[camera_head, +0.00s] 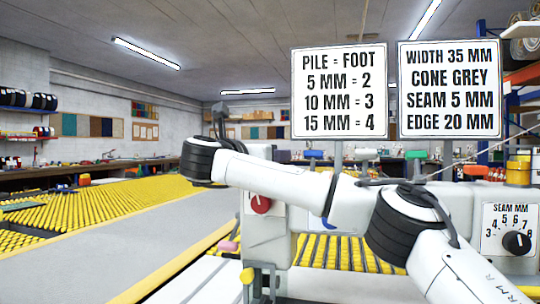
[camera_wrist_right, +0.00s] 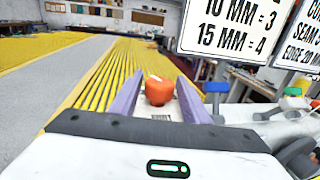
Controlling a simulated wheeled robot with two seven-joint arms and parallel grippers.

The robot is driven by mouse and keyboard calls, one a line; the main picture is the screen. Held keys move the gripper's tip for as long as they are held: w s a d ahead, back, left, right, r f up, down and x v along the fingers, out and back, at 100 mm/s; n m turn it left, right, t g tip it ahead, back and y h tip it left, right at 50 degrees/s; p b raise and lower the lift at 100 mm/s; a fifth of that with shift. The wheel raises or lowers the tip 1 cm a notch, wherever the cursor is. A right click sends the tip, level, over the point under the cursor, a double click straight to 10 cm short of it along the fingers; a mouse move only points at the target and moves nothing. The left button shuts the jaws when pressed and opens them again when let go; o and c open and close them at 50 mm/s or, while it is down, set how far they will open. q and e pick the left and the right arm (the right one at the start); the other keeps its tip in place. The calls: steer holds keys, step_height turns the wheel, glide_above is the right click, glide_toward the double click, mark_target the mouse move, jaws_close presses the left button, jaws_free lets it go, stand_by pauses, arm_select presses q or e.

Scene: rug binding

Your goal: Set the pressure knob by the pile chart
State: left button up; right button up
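The pile chart (camera_head: 339,92) reads 5 mm = 2, 10 mm = 3, 15 mm = 4; its lower part also shows in the right wrist view (camera_wrist_right: 234,22). An orange-red knob (camera_wrist_right: 158,90) stands between the fingers of my right gripper (camera_wrist_right: 161,76), with narrow gaps seemingly on both sides. A small printed label (camera_wrist_right: 161,118) lies just below it, too small to read. In the head view a red dial with a white mark (camera_head: 261,204) is on the machine's front; I cannot tell whether it is the same knob. My right arm hides the gripper there. My left gripper is out of view.
A second sign (camera_head: 450,88) gives width 35 mm, cone grey, seam 5 mm, edge 20 mm. A black seam dial (camera_head: 517,242) is at the right. Blue and green (camera_head: 416,154) pieces stand along the machine. Yellow roller tables (camera_head: 110,205) fill the left.

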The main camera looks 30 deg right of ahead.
steer(key=c, duration=0.7)
steer(key=m+g+h+p, duration=0.1)
steer(key=m+g+p, duration=0.1)
steer(key=g, duration=0.1)
steer(key=shift+r+g+p, duration=0.2)
steer(key=shift+g+p, duration=0.1)
steer(key=shift+p, duration=0.05)
steer(key=shift+c, duration=0.2)
steer(key=shift+f+m+g+h+p, duration=0.1)
steer(key=shift+m+g+h+p, duration=0.2)
steer(key=shift+m+g+p, duration=0.15)
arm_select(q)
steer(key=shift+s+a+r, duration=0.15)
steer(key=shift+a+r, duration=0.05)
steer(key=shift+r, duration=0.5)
arm_select(e)
steer(key=shift+f, duration=0.1)
steer(key=o, duration=1)
steer(key=shift+o, duration=0.2)
arm_select(q)
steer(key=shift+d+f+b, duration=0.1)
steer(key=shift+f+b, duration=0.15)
steer(key=shift+b, duration=0.45)
arm_select(e)
steer(key=v, duration=1)
steer(key=shift+a, duration=0.2)
